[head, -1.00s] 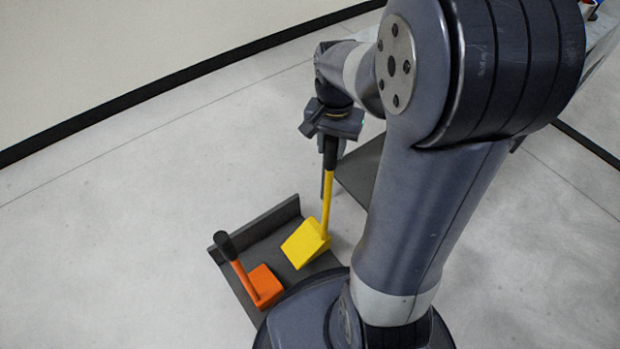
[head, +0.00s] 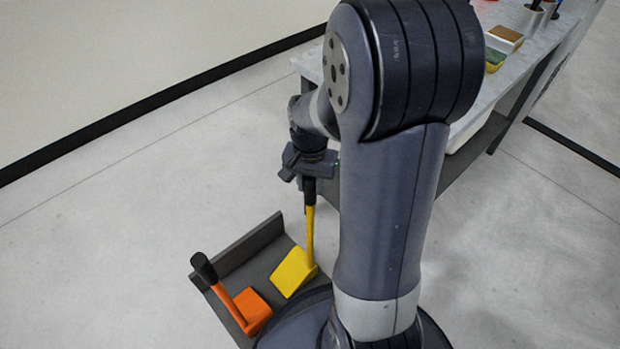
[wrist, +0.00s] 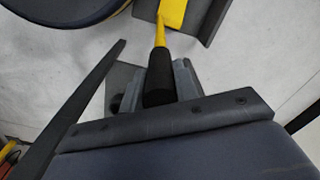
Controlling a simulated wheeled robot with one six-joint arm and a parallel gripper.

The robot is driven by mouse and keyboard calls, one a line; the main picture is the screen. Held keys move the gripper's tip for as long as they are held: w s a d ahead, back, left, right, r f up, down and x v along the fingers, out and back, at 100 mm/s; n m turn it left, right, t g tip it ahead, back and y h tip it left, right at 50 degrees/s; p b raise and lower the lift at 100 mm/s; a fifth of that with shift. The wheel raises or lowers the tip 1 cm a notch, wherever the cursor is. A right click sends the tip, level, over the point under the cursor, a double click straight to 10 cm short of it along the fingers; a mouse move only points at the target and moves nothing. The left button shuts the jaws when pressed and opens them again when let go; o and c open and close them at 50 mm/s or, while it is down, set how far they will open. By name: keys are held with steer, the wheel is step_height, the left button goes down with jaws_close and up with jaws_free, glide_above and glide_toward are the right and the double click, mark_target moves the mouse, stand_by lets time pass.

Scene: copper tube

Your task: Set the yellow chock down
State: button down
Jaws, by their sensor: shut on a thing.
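The yellow chock (head: 294,272) is a wedge block on a long yellow handle with a black grip. My gripper (head: 309,188) is shut on that grip from above, and the handle hangs nearly upright below it. In the wrist view, my gripper's fingers (wrist: 159,84) lie on both sides of the black grip, and part of the yellow chock (wrist: 173,12) shows at the top edge. The wedge is over the right part of a dark grey tray (head: 250,243); I cannot tell whether it touches the tray floor.
An orange chock (head: 252,311) with a black-gripped handle sits in the tray, left of and nearer than the yellow one. A workbench (head: 513,70) with several items stands at the upper right. Open pale floor (head: 110,240) lies to the left.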

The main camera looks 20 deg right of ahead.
steer(key=shift+w, duration=0.15)
steer(key=c, duration=1.1)
jaws_free()
steer(key=shift+r, duration=0.1)
step_height(320, 180, up, 12)
steer(key=p, duration=0.4)
